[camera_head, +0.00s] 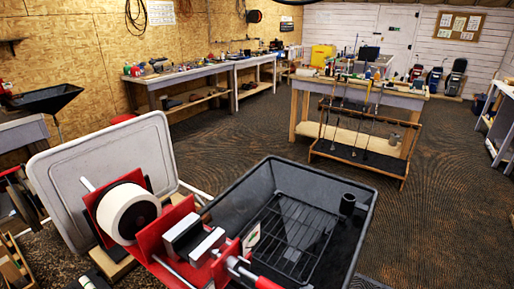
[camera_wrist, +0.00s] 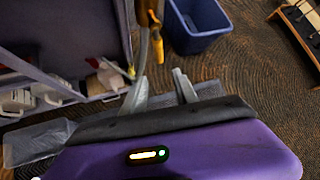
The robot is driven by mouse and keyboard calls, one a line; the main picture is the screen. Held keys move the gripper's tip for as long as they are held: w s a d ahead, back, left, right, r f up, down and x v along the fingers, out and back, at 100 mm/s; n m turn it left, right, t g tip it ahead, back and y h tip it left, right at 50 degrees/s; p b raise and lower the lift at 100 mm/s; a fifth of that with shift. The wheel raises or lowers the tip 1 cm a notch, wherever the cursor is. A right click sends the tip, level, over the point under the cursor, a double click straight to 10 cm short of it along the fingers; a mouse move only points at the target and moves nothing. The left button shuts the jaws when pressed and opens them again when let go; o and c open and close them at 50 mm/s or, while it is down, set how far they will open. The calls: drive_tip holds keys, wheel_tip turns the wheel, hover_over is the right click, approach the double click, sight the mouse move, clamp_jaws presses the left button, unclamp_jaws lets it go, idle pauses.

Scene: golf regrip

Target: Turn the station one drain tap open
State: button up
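In the wrist view my gripper (camera_wrist: 159,75) has its two grey fingers apart, with floor showing between them and nothing held. A small yellow-orange part (camera_wrist: 156,42) with a dark end hangs beside a grey pipe-like strip, beyond the fingertips. It may be a tap handle, but I cannot tell for sure, nor which station it belongs to. In the head view a station with a red vise (camera_head: 183,232) stands by a dark grey tub (camera_head: 362,200) holding a wire rack (camera_head: 290,232). No tap is clear there, and my gripper is out of that view.
In the wrist view a blue bin (camera_wrist: 196,40) stands on the floor beyond the gripper. A grey bench or shelf unit (camera_wrist: 60,45) with small items is at left. In the head view a workbench with a club rack (camera_head: 360,150) stands mid-room, with open carpet (camera_head: 440,200) at right.

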drive_tip(key=s+d+f+n+h, duration=0.1)
drive_tip(key=s+d+n+h, duration=0.15)
drive_tip(key=s, duration=0.45)
drive_tip(key=s+d+f+n+t+h, duration=0.1)
drive_tip(key=s+d+f+n, duration=0.15)
drive_tip(key=s, duration=0.45)
drive_tip(key=s+d+n+h, duration=0.1)
drive_tip(key=s+d+n, duration=0.3)
drive_tip(key=s, duration=0.2)
drive_tip(key=s+a+r+n+t, duration=0.2)
drive_tip(key=s+r+n, duration=0.4)
drive_tip(key=s, duration=0.6)
drive_tip(key=s+a+r+n+t, duration=0.1)
drive_tip(key=s+a+r+n, duration=0.1)
drive_tip(key=r, duration=0.6)
drive_tip(key=s+a+r+n+t, duration=0.1)
drive_tip(key=s+a+r+n, duration=0.2)
drive_tip(key=s+r+n, duration=0.2)
drive_tip(key=s+a+r+n+t+b, duration=0.1)
drive_tip(key=s+a+r+n, duration=0.2)
drive_tip(key=r, duration=1)
drive_tip(key=s, duration=0.3)
drive_tip(key=shift+s+n+t, duration=0.3)
